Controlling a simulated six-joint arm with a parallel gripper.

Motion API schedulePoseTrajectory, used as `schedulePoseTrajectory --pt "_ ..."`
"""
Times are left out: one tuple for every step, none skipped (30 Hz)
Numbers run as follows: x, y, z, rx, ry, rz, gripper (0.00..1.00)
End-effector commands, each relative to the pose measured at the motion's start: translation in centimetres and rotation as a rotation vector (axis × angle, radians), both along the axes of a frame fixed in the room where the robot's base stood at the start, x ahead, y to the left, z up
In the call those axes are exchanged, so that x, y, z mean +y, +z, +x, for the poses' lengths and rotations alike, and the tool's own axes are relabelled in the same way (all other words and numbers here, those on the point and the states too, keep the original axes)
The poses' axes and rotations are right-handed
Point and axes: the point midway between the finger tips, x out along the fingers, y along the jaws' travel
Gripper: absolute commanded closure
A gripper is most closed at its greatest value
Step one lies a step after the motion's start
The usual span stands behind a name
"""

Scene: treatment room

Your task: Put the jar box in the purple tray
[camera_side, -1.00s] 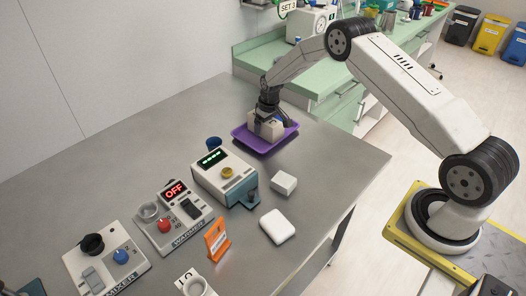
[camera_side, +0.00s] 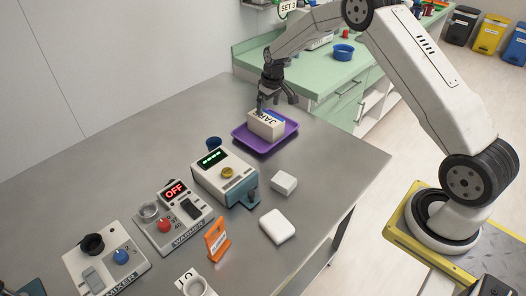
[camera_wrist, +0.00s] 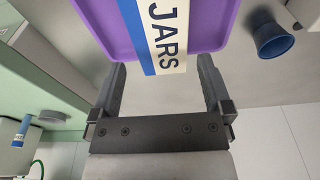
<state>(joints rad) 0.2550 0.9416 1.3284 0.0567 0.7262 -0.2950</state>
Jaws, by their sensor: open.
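The jar box (camera_side: 265,126), cream with a blue stripe and the word JARS, sits in the purple tray (camera_side: 240,137) at the far end of the steel table. In the wrist view the lettered face of the jar box (camera_wrist: 168,38) shows beyond the fingers, with the purple tray (camera_wrist: 110,28) around it. My gripper (camera_side: 276,98) is open and empty just above the box. Its two fingers show apart in the wrist view (camera_wrist: 161,85), with clear space between them and the box.
A small blue cup (camera_side: 214,142) stands left of the tray; it also shows in the wrist view (camera_wrist: 272,40). A device with a green display (camera_side: 222,178), a small white box (camera_side: 284,182) and a white pad (camera_side: 278,226) are nearer. A green counter (camera_side: 325,75) stands behind.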

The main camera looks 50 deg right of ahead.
Motion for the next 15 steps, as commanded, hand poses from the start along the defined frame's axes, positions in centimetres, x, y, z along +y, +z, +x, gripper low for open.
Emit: schedulePoseTrajectory --pt "0.0 0.7 -0.1 -0.001 0.0 0.0 0.0" --pt "0.0 1.1 -0.2 -0.001 0.0 0.0 0.0" --pt "0.0 1.5 -0.2 0.0 0.0 0.0 0.0" --pt "0.0 1.7 -0.3 0.0 0.0 0.0 0.0" --pt "0.0 2.0 -0.3 -0.001 0.0 0.0 0.0" --pt "0.0 2.3 -0.3 -0.001 0.0 0.0 0.0" --pt "0.0 2.5 -0.4 0.0 0.0 0.0 0.0" --pt "0.0 2.7 -0.4 0.001 0.0 0.0 0.0" --pt "0.0 2.8 -0.5 0.001 0.0 0.0 0.0" --pt "0.0 2.9 -0.5 0.001 0.0 0.0 0.0" --pt "0.0 3.0 -0.5 0.001 0.0 0.0 0.0" --pt "0.0 3.1 -0.5 0.001 0.0 0.0 0.0" --pt "0.0 3.1 -0.5 0.001 0.0 0.0 0.0" --pt "0.0 3.1 -0.5 0.001 0.0 0.0 0.0" --pt "0.0 3.1 -0.5 0.001 0.0 0.0 0.0"
